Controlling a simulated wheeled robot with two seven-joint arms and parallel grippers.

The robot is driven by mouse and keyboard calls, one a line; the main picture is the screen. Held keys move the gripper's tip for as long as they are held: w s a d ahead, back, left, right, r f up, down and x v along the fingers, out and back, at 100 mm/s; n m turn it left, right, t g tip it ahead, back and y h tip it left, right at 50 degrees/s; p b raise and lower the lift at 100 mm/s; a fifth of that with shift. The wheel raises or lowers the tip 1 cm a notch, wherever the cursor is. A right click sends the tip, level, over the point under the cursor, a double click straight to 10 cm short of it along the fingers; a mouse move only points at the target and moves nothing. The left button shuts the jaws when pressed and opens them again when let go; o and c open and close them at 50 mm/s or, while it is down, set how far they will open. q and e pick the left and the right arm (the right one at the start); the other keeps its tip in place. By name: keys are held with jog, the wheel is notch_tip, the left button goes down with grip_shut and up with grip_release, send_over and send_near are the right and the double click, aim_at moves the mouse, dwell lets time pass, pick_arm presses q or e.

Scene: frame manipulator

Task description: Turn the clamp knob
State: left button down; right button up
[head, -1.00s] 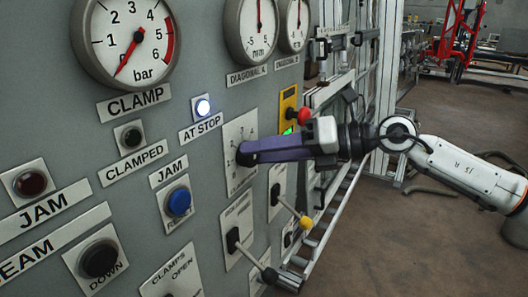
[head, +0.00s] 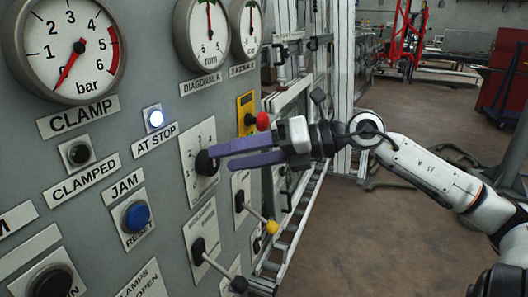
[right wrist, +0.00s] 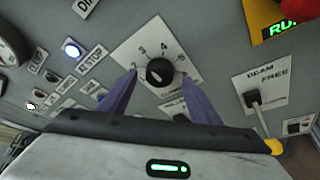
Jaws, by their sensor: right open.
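The clamp knob (head: 204,163) is a round black knob on a pale numbered plate (head: 196,138) on the grey panel. In the right wrist view the knob (right wrist: 159,72) sits near the middle, its white mark towards the right side of the scale. My right gripper (head: 222,159), with purple fingers, is open in front of the knob. In the right wrist view its fingertips (right wrist: 159,75) lie on either side of the knob with gaps; whether they reach its depth I cannot tell. My left gripper is not in view.
Below the knob are a lever with a yellow ball (head: 272,227) and one with a black ball (head: 238,284). A red knob (head: 263,121) on a yellow plate is above right. The clamp gauge (head: 66,46) points near zero.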

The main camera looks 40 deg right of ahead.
jog(key=b+v, duration=0.1)
jog(key=v, duration=0.6)
jog(key=shift+s+d, duration=0.25)
jog(key=shift+s, duration=0.1)
jog(key=shift+r, duration=0.1)
notch_tip(320, 180, down, 27)
jog(key=w+m+t+h, duration=0.3)
jog(key=m+t+h, duration=0.4)
jog(key=m, duration=1.7)
jog(key=s+a+f+m+g+h, duration=0.1)
jog(key=s+a+f+m+g, duration=0.25)
jog(key=f, duration=0.45)
jog(key=s+a+f+m+g+h, duration=0.1)
jog(key=s+a+f+m+g, duration=0.15)
jog(key=a+f, duration=0.4)
jog(key=s+a+f+m+g+y, duration=0.2)
jog(key=s+a+f+g, duration=0.2)
jog(key=s+a+f, duration=0.5)
jog(key=shift+s+a+f, duration=0.35)
jog(key=shift+a+f, duration=0.25)
jog(key=shift+a, duration=0.4)
